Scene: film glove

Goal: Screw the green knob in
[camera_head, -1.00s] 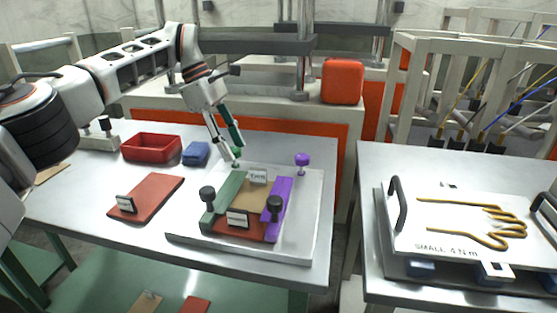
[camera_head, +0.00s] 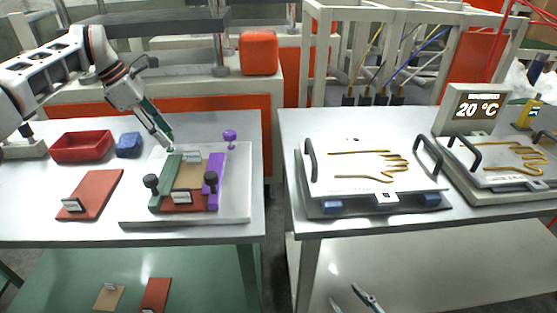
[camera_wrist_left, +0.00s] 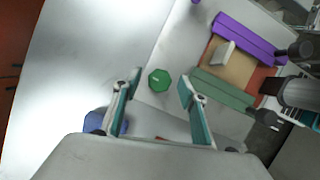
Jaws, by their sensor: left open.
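The green knob (camera_wrist_left: 159,80) shows in the left wrist view as a green many-sided head on the pale plate, beside the green bar (camera_wrist_left: 224,88). My left gripper (camera_wrist_left: 160,84) is open, with one finger on each side of the knob and a visible gap to each. In the head view my left gripper (camera_head: 165,140) points down at the far end of the green bar (camera_head: 166,180) and mostly hides the knob. I cannot tell its height above the plate. The fingertips of my right gripper (camera_head: 348,296) show apart at the bottom edge, away from the fixture.
The plate (camera_head: 236,195) carries a purple bar (camera_head: 216,180), a purple knob (camera_head: 229,136) and two black knobs. A red tray (camera_head: 82,147), a blue block (camera_head: 129,145) and a red board (camera_head: 95,193) lie left. Glove-shaped wire moulds (camera_head: 372,165) stand on the right table.

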